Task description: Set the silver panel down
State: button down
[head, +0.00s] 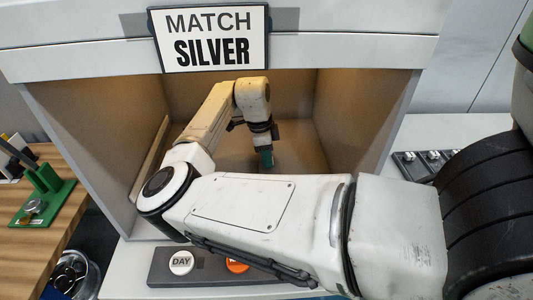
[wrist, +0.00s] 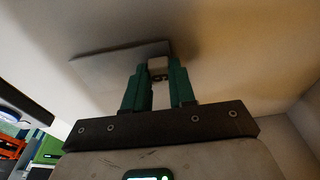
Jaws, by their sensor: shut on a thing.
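My gripper (head: 265,158) reaches down inside a light booth, with its green fingers near the booth floor. In the wrist view, my gripper (wrist: 158,72) is shut on a small pale block or grip on the silver panel (wrist: 105,62). The panel is a flat, thin grey plate just beyond the fingertips, with a dark shadow beside it on the pale booth surface. I cannot tell whether the panel touches that surface. In the head view I cannot make out the panel.
The booth (head: 365,120) has side walls close around my arm and a "MATCH SILVER" sign (head: 208,38) on top. A button box with a white DAY button (head: 181,262) and an orange button (head: 236,265) stands in front. A dark tray (head: 410,171) lies right; a green stand (head: 45,190) left.

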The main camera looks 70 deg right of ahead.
jog(key=c, duration=1.4)
grip_release()
jog(key=shift+f, duration=0.15)
jog(key=o, duration=0.5)
jog(key=shift+c, duration=0.2)
notch_tip(320, 180, up, 12)
jog(key=w+b, duration=0.1)
jog(key=shift+w+a+b, duration=0.3)
jog(key=shift+a+b, duration=0.05)
